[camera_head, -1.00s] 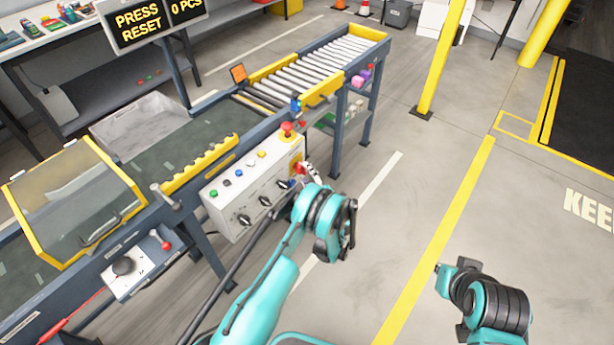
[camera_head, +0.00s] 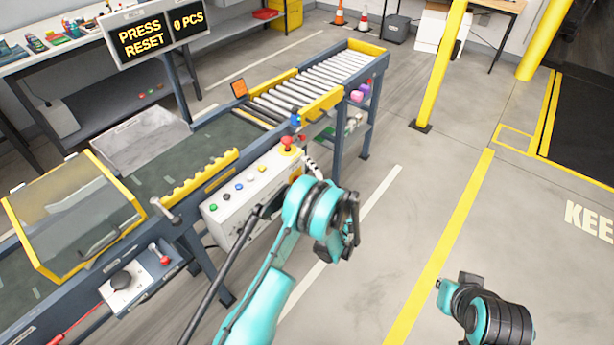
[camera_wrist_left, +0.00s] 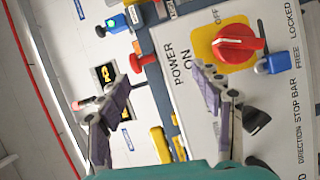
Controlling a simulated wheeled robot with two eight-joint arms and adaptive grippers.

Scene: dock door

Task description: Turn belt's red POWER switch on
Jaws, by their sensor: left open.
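The red POWER switch (camera_wrist_left: 238,44) is a round knob on a yellow plate on the white control panel, large in the left wrist view. Its white mark points left in that view, between the ON and OFF lettering; I cannot tell which setting it marks. My left gripper (camera_wrist_left: 160,82) is open and empty, its two fingers spread. The right-hand finger shows just below and left of the knob, apart from it in the picture. In the head view the control box (camera_head: 228,212) shows, but my left arm hides the switch and most of the gripper. My right gripper is not seen.
A red mushroom button (camera_head: 287,143) sits on the box's top near the switch. A blue selector (camera_wrist_left: 272,64) is beside the knob. The conveyor belt (camera_head: 195,150) runs behind the box, with a yellow-framed clear cover (camera_head: 75,215). Floor to the right is clear up to a yellow post (camera_head: 440,75).

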